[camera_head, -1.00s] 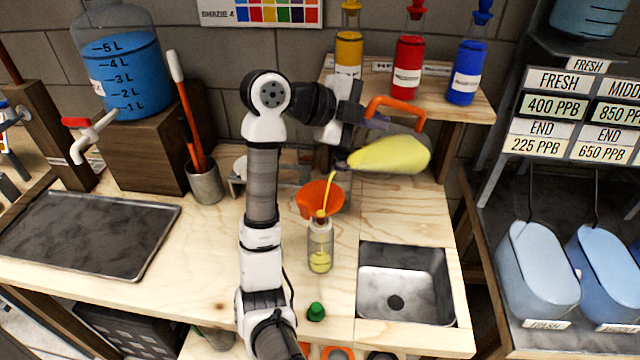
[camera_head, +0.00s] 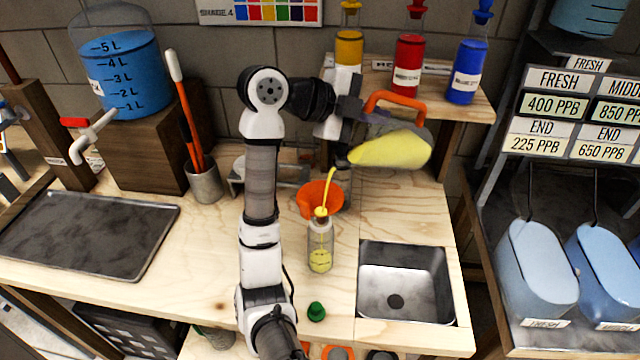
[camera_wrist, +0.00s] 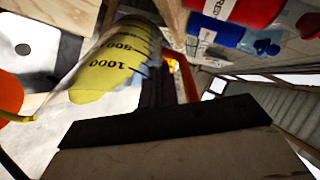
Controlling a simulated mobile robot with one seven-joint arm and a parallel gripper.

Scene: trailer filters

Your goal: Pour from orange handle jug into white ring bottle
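The orange handle jug (camera_head: 392,150) is tilted far over to the side above the counter, with yellow liquid inside. A thin yellow stream runs from its spout down into an orange funnel (camera_head: 325,197). The funnel sits over the mouth of a clear bottle (camera_head: 320,247), which stands upright and holds some yellow liquid. I cannot make out a white ring on it. My gripper (camera_head: 364,123) is at the orange handle and holds the jug up; its fingers are mostly hidden. In the wrist view the jug (camera_wrist: 112,70) shows dark volume marks, with the orange funnel (camera_wrist: 8,95) at the left edge.
A sink (camera_head: 403,285) lies right of the bottle, and a green cap (camera_head: 316,311) in front. Yellow, red (camera_head: 408,65) and blue bottles stand on a shelf behind the jug. A dark tray (camera_head: 85,235) and a cup of tools (camera_head: 204,184) are at left.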

